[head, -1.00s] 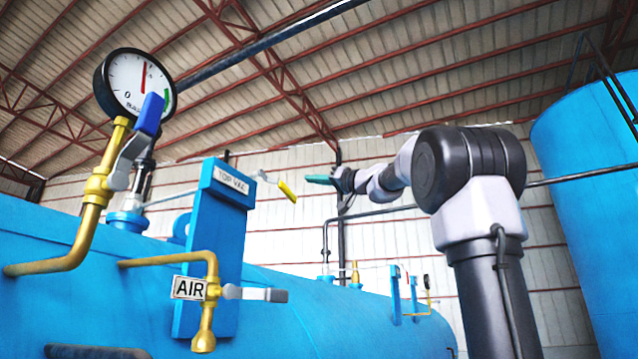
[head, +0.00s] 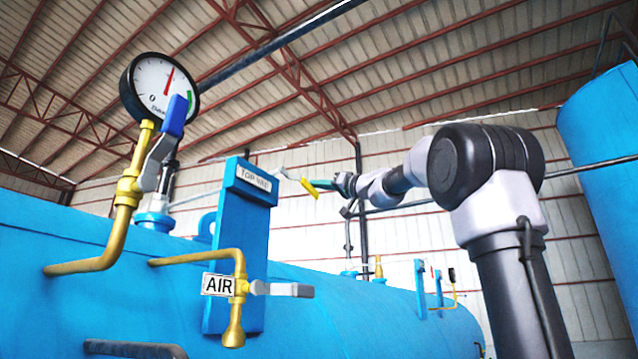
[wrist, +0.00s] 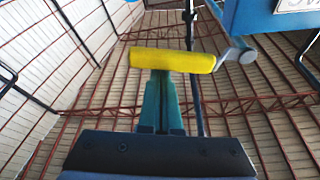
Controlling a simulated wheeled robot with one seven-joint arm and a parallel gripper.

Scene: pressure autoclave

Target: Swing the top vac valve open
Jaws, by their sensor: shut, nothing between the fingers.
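The top vac valve's yellow handle (head: 309,188) slants down to the right from a thin metal lever. The lever is just right of the blue panel marked TOP VAC (head: 256,215). In the wrist view the yellow handle (wrist: 172,60) lies crosswise over my fingertips, and its grey lever bends off to the right. My gripper (head: 320,184), with teal fingers, is shut and empty. Its tips are right at the handle's side in the head view. In the wrist view my fingers (wrist: 161,78) end at the handle's middle; I cannot tell whether they touch it.
A blue-handled valve (head: 165,140) stands under the round gauge (head: 160,88). An AIR valve with a grey lever (head: 282,289) sits lower, in front of the panel. The blue tank (head: 60,310) fills the lower left. Open space surrounds my gripper on the right.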

